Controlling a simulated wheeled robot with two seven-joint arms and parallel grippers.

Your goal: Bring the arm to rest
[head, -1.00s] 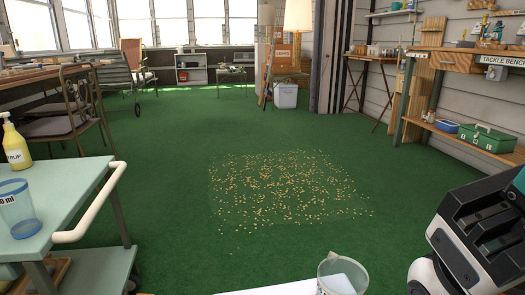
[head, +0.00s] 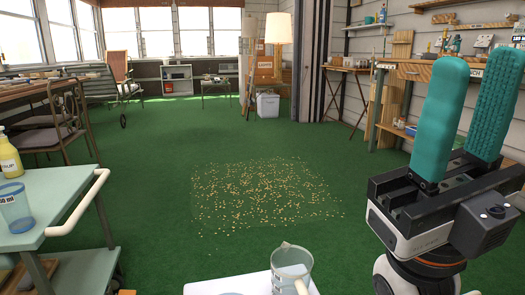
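My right gripper (head: 463,115) stands raised at the right of the head view, its two teal fingers pointing up. The fingers are apart with a gap between them, and nothing shows in the gap. It hides part of the tackle bench behind it. My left gripper is not in the head view.
A clear measuring jug (head: 291,268) stands on a white surface (head: 240,285) at the bottom. A green cart (head: 60,195) with a blue-tinted cup (head: 15,208) and yellow bottle (head: 9,155) is at left. Scattered flakes (head: 262,192) lie on open green carpet. A tackle bench (head: 432,72) is at right.

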